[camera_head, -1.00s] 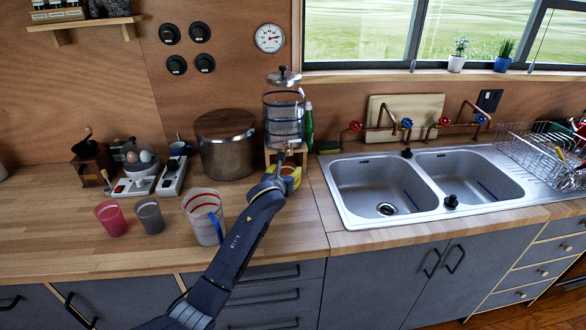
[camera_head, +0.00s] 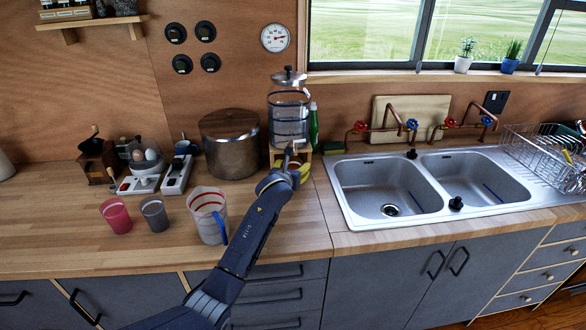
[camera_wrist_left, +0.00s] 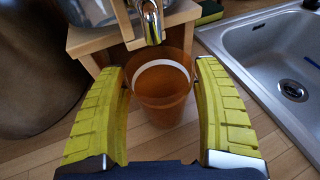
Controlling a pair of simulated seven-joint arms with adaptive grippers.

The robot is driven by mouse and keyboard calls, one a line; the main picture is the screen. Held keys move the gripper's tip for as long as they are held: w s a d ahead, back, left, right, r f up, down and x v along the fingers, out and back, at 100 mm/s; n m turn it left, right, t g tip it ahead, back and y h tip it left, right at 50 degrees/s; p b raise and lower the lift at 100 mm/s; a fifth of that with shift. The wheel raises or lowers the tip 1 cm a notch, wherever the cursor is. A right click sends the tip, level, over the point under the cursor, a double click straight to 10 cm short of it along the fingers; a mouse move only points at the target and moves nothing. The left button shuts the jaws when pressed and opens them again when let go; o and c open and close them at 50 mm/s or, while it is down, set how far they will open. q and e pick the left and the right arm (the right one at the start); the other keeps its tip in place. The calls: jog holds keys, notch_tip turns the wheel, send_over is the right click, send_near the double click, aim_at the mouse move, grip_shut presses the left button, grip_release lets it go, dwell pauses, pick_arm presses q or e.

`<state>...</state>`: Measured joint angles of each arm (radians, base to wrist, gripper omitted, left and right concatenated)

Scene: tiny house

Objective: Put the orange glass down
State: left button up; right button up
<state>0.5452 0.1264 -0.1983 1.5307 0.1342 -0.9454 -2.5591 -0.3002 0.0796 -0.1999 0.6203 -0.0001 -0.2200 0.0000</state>
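The orange glass (camera_wrist_left: 160,85) is upright between the yellow fingers of my left gripper (camera_wrist_left: 162,72) in the left wrist view. The fingers lie close on both sides of it, and the gripper looks shut on it. A pale ring shows inside the rim. The metal tap (camera_wrist_left: 151,22) of the drink dispenser (camera_head: 288,115) hangs just above the far rim. Whether the glass base touches the wooden counter (camera_wrist_left: 205,145) cannot be told. In the head view my left gripper (camera_head: 292,168) is in front of the dispenser and mostly hides the glass. My right gripper is not in view.
A red cup (camera_head: 116,215), a grey cup (camera_head: 154,213) and a jug with a blue handle (camera_head: 208,212) stand left of my arm. A large pot (camera_head: 230,150) is left of the dispenser. The double sink (camera_head: 390,190) is to the right. Some counter between arm and sink is clear.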

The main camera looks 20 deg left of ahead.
pick_arm(q)
jog(key=shift+o, duration=1)
jog(key=shift+r, duration=0.15)
jog(key=v, duration=1.2)
